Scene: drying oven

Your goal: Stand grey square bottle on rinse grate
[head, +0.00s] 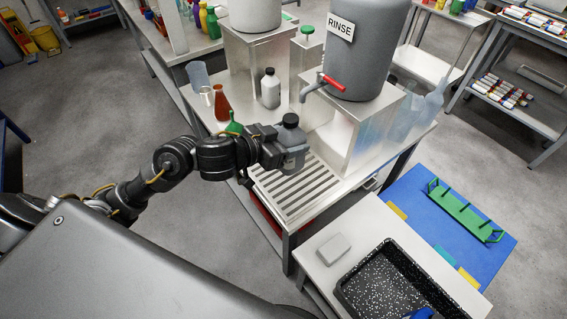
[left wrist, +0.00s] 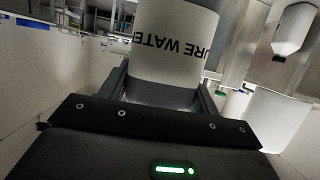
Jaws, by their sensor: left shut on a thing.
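The grey square bottle (head: 295,160) with a black cap is in my left gripper (head: 283,150), upright in the head view. The gripper is shut on its body. In the left wrist view the bottle (left wrist: 172,45) shows a pale label with black letters between the two fingers. The rinse grate (head: 297,192), a slatted metal rack, lies below and around the held bottle in the head view. The bottle appears to be above the grate's far part; the gap under its base is hidden. My right gripper is not in view.
The large grey RINSE tank (head: 365,50) with a red-handled tap (head: 328,82) stands on a metal stand behind the grate. A black speckled tray (head: 352,291) is at lower right.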

